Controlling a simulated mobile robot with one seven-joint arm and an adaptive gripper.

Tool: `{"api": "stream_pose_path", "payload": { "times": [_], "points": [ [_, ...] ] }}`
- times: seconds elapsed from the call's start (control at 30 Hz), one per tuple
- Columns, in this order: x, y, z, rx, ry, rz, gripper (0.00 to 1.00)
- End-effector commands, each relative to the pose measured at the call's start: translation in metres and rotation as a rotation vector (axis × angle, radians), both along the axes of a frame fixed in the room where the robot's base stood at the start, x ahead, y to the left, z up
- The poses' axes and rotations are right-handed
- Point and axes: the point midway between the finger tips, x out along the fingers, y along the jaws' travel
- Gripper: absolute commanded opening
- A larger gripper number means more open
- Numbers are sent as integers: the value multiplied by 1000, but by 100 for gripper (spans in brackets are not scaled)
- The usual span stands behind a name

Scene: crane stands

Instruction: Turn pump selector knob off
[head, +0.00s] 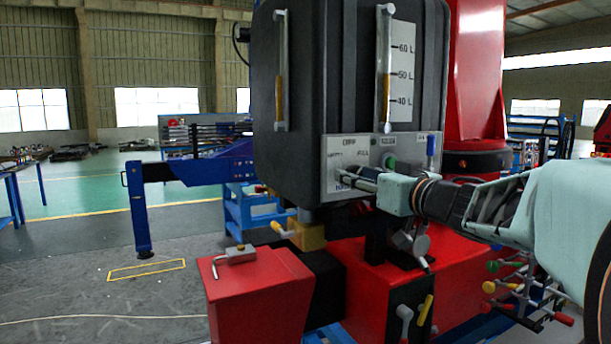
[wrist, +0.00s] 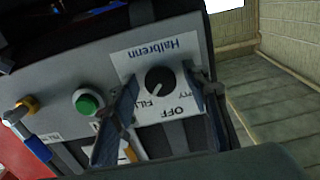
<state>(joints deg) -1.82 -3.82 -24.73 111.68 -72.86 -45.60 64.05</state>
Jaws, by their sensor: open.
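The pump selector knob (wrist: 160,80) is a round black knob on a light label plate (wrist: 145,57) in the wrist view. The plate appears upside down, with "FILL", "OFF" and a partly covered word around the knob. A pale mark on the knob seems to point toward "FILL". My gripper (wrist: 161,83) is open, one finger on each side of the knob; I cannot tell whether either touches it. In the head view my gripper (head: 352,180) is at the lower panel of the dark tank (head: 330,90) and hides the knob.
A green button (wrist: 87,102) is left of the knob in the wrist view. A blue-handled valve (head: 431,146) stands at the panel's right end in the head view. Red crane parts (head: 260,290) lie below. Open floor (head: 80,245) is to the left.

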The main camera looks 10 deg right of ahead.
Motion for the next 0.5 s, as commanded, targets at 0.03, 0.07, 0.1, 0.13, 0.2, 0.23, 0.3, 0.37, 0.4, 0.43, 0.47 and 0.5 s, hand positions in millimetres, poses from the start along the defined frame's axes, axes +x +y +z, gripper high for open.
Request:
{"api": "stream_pose_path", "payload": {
  "times": [0.03,0.07,0.1,0.13,0.2,0.23,0.3,0.37,0.4,0.43,0.47,0.5],
  "points": [
    [0,0,0,0,0,0,43],
    [0,0,0,0,0,0,43],
    [0,0,0,0,0,0,41],
    [0,0,0,0,0,0,38],
    [0,0,0,0,0,0,30],
    [0,0,0,0,0,0,26],
    [0,0,0,0,0,0,19],
    [0,0,0,0,0,0,12],
    [0,0,0,0,0,0,8],
    [0,0,0,0,0,0,4],
    [0,0,0,0,0,0,2],
    [0,0,0,0,0,0,2]
  ]
}}
